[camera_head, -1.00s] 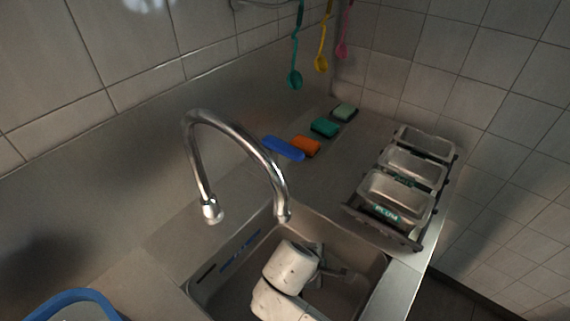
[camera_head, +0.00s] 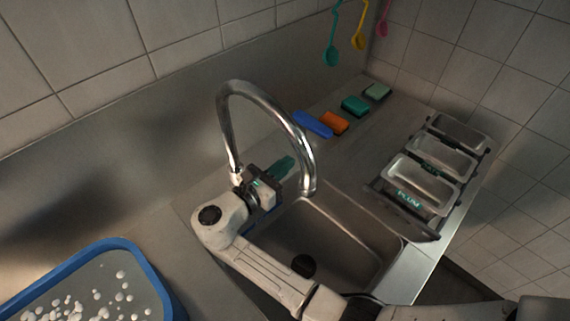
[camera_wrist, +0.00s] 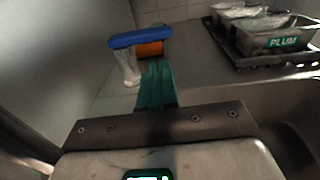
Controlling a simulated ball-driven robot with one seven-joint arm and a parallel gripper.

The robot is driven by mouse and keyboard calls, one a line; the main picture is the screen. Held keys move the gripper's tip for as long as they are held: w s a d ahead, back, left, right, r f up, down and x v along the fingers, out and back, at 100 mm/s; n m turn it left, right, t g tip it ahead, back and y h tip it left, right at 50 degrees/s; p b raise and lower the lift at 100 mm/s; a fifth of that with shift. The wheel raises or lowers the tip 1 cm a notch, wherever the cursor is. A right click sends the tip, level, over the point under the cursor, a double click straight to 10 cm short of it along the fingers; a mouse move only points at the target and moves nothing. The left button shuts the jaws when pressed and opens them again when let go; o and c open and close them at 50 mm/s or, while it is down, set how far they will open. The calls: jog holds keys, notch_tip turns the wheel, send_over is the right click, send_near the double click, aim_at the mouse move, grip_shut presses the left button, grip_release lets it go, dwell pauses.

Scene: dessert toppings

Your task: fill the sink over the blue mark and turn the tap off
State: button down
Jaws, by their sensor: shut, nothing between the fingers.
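The steel sink (camera_head: 345,225) shows its bare floor and dark drain (camera_head: 303,265); I see no water in it. The chrome tap (camera_head: 268,103) arches over it, and no stream shows at its spout. My gripper (camera_head: 283,168) is shut and empty, beneath the arch, close to the tap's left leg, above the sink's back left corner. Its teal fingers (camera_wrist: 157,85) point forward in the wrist view. A blue bar (camera_head: 312,124) lies behind the tap; in the wrist view the blue bar (camera_wrist: 140,37) appears above a pale post. My arm hides the sink's left wall; the blue mark is not visible.
An orange sponge (camera_head: 334,123), a teal sponge (camera_head: 355,105) and a pale green sponge (camera_head: 377,91) line the back. A rack of metal tins (camera_head: 418,184) stands right. A blue-rimmed tub (camera_head: 150,270) is front left. Coloured spoons hang behind.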

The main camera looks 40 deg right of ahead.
jog(key=b, duration=0.3)
send_near(320, 135)
jog(key=d, duration=0.5)
jog(key=shift+w+d+f, duration=0.15)
jog(key=shift+w+f, duration=0.05)
jog(key=shift+f, duration=0.1)
jog(key=shift+w+d+r+b, duration=0.1)
jog(key=shift+d+b, duration=0.25)
jog(key=shift+d, duration=0.45)
